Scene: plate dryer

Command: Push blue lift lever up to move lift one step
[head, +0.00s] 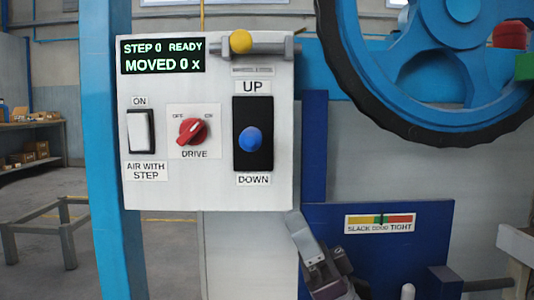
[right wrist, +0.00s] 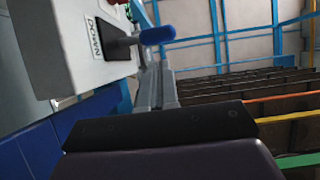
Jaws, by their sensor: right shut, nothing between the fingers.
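The blue lift lever (head: 250,140) sticks out of a black slot plate (head: 252,162) marked UP above and DOWN below, on the white control panel (head: 220,190). It stands about mid-slot. In the right wrist view the lever's blue knob (right wrist: 157,34) shows at the top, beyond my fingers. My right gripper (head: 299,230) is below and to the right of the panel's lower right corner, apart from the lever. It is shut and empty; its grey fingers (right wrist: 158,85) also show in the right wrist view. My left gripper is not in view.
The display (head: 163,55) reads STEP 0 READY, MOVED 0 x. A white switch (head: 139,131) and red DRIVE knob (head: 192,131) sit left of the lever. A large blue wheel (head: 340,40) and a blue plate (head: 400,235) with a tension gauge stand at right.

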